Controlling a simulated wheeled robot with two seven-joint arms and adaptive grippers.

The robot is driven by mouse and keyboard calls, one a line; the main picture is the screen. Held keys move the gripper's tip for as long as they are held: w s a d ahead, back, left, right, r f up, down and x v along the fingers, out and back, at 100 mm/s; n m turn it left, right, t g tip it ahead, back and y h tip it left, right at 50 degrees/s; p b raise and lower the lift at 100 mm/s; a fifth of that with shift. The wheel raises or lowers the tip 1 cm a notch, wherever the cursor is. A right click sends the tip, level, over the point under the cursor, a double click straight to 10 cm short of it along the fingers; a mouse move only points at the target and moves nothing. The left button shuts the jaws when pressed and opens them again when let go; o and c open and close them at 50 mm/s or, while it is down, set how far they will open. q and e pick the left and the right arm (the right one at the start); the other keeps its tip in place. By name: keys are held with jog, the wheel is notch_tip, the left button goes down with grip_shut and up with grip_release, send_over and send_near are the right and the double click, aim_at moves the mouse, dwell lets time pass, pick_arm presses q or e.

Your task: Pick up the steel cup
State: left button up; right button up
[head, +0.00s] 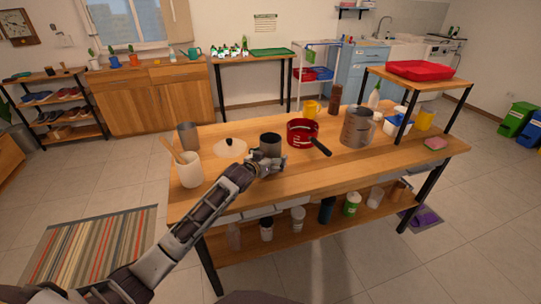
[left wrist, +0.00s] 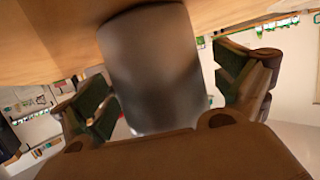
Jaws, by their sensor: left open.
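A steel cup (head: 270,143), grey and cylindrical with a dark open top, stands upright on the wooden table. My left gripper (head: 268,166) is at the near side of this cup, low by the tabletop. In the left wrist view the cup (left wrist: 155,70) fills the middle, between the two dark fingers of the open gripper (left wrist: 170,95). Gaps seem to show between the fingers and the cup; contact is hard to tell. My right gripper is not in view.
A red pan (head: 301,131) with a black handle stands just right of the cup. A white lid (head: 230,146) lies to its left, near a grey tumbler (head: 188,136) and a white utensil crock (head: 189,171). A large metal pot (head: 357,128) is farther right.

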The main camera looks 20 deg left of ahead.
aim_at(270, 135)
pick_arm(q)
jog(key=shift+c, duration=0.5)
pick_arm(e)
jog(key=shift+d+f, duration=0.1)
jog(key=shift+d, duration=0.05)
pick_arm(q)
jog(key=c, duration=1.2)
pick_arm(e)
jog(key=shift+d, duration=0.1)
pick_arm(q)
jog(key=shift+o, duration=0.2)
jog(key=shift+r, duration=0.15)
jog(key=shift+r, duration=0.6)
jog(key=shift+r+p, duration=0.9)
jog(key=shift+r, duration=3.4)
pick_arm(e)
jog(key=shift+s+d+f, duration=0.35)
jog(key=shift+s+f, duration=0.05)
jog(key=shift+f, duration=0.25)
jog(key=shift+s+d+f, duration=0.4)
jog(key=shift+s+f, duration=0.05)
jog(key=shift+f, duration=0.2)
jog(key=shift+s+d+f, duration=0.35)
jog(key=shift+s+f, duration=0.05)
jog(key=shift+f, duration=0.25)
